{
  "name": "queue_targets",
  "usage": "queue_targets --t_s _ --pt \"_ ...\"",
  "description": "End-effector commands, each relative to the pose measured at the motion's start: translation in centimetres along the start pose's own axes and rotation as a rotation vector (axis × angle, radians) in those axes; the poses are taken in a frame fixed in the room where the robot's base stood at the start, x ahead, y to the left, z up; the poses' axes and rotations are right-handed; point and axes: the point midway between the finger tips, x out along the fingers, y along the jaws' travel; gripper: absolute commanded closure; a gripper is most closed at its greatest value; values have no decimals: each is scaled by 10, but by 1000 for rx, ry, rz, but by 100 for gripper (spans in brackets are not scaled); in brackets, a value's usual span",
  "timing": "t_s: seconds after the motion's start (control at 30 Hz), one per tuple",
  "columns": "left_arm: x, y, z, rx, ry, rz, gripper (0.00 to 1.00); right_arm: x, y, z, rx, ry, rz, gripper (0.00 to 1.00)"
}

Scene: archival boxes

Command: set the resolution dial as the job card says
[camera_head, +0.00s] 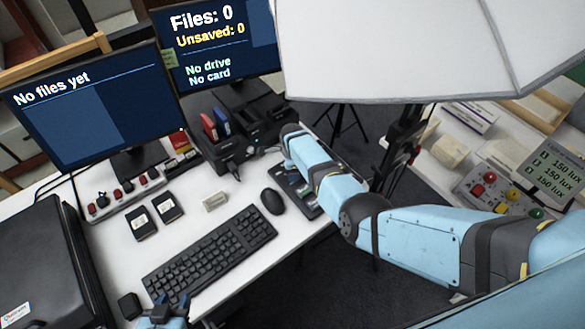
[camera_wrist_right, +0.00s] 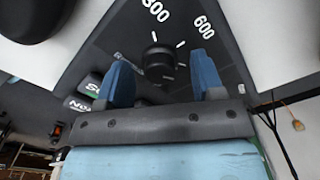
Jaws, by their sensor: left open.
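The resolution dial (camera_wrist_right: 159,58) is a black round knob on a dark panel, with "600" and a partly cut "300" printed beyond it in the right wrist view. My right gripper (camera_wrist_right: 163,72) is open, with one blue finger on each side of the knob and visible gaps between. In the head view the dark control panel (camera_head: 310,208) lies right of the mouse, partly covered by my right arm; the dial and right fingertips are hidden there. My left gripper (camera_head: 172,302) is open and empty at the bottom edge, below the keyboard. I cannot identify a job card.
The mouse (camera_head: 272,201) and keyboard (camera_head: 210,252) lie left of the panel. Two monitors (camera_head: 95,108) stand behind, reading "No files yet" and "No drive, No card". A large white-sided shade (camera_head: 400,50) overhangs the back right. Black light-labelled keys (camera_wrist_right: 85,103) sit left of the dial.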

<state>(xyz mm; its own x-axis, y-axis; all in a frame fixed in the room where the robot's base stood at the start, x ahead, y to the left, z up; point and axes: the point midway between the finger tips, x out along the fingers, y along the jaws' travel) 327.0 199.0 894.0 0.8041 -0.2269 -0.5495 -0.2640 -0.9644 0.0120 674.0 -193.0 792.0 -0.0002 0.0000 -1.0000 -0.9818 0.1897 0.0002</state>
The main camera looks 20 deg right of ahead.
Motion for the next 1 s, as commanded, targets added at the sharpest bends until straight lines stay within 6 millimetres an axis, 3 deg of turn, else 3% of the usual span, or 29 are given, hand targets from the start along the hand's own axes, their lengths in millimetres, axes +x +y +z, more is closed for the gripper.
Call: queue_targets --t_s 0.2,0.33,0.8,1.0 --pt "0 0 -1 0 0 0 57 -2 0 0 0 0 -1 38" --pt "-3 0 -4 0 1 0 57 -14 0 1 0 -1 -2 38" --pt "-7 -2 -10 1 2 -6 57 -111 0 0 1 -2 -3 38" --pt "-6 -2 -8 0 1 -6 57 -134 0 0 1 -1 -1 38"
